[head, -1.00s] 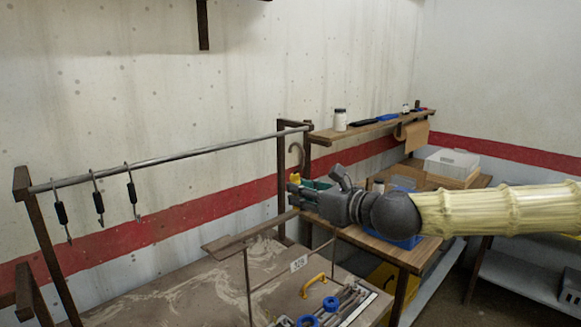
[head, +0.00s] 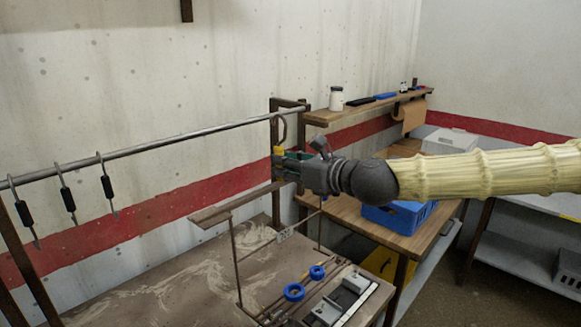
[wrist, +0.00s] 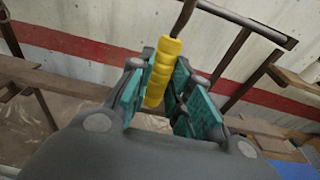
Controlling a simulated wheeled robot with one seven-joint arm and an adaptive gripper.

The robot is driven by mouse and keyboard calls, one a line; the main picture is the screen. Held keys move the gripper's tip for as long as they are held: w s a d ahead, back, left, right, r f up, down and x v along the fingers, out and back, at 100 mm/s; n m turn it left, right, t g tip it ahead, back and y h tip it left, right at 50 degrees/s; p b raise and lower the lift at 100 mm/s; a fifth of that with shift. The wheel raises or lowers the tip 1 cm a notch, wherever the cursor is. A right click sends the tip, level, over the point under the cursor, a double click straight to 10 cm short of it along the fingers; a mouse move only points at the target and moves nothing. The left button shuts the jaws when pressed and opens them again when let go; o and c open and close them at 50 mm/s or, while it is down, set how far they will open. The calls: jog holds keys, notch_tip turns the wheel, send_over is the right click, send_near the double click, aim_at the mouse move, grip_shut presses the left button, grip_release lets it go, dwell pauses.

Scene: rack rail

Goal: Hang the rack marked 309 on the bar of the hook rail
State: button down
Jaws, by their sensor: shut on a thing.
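My gripper (head: 283,165) is shut on the yellow grip (wrist: 163,72) of the rack, which sits between its green finger pads in the wrist view. A hook (head: 283,130) rises from the grip. In the head view it overlaps the right end of the rail's grey bar (head: 170,145); I cannot tell whether it touches or is over it. The hook's tip is out of the wrist view.
Several black-gripped hooks (head: 67,200) hang at the bar's left. The rail's right post (head: 276,190) and a wall shelf (head: 350,108) are close to my gripper. Below are a worn table (head: 170,275), blue rings (head: 294,292) and a blue crate (head: 400,215).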

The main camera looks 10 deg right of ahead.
jog(key=shift+w+a+r, duration=0.15)
jog(key=shift+w+a, duration=0.25)
jog(key=shift+w, duration=0.05)
jog(key=r+x, duration=0.1)
jog(key=x, duration=0.6)
dwell(0.8)
jog(key=shift+w, duration=0.15)
jog(key=shift+w+a+b, duration=0.45)
jog(key=shift+w+b, duration=0.05)
dwell(0.6)
jog(key=shift+x, duration=1.05)
jog(key=shift+w+r+b, duration=0.1)
jog(key=shift+r+b, duration=0.1)
jog(key=shift+b, duration=0.1)
jog(key=shift+x, duration=0.8)
jog(key=shift+a+r, duration=0.15)
